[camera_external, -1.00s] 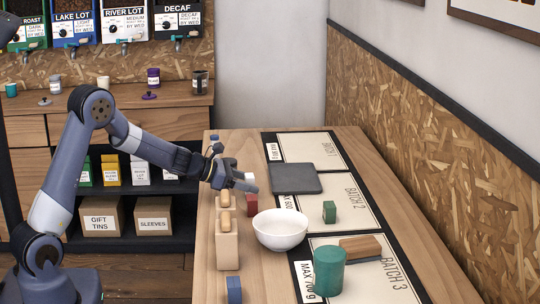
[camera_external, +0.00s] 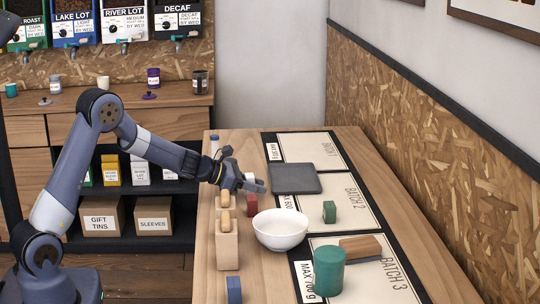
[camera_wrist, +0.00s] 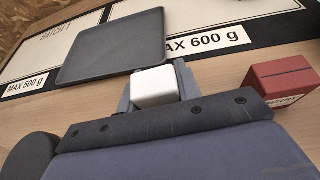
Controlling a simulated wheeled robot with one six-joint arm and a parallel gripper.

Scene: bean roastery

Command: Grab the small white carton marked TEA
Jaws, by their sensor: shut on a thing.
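A small white carton (camera_wrist: 153,87) sits between the two grey fingers of my gripper (camera_wrist: 155,88) in the wrist view. The fingers are shut on it, and its plain top faces the camera; no TEA marking shows. In the external view my gripper (camera_external: 254,184) is low over the table's left half, just left of the dark grey tray. There only a bit of the white carton (camera_external: 249,176) shows, and the fingers hide the rest. I cannot tell whether the carton touches the table.
A red carton (camera_wrist: 280,82) stands close on the right in the wrist view. The dark tray (camera_wrist: 112,45) lies just beyond the fingers. In the external view a white bowl (camera_external: 280,230), a wooden block holder (camera_external: 227,245), a green carton (camera_external: 329,211) and a green canister (camera_external: 330,271) stand nearer.

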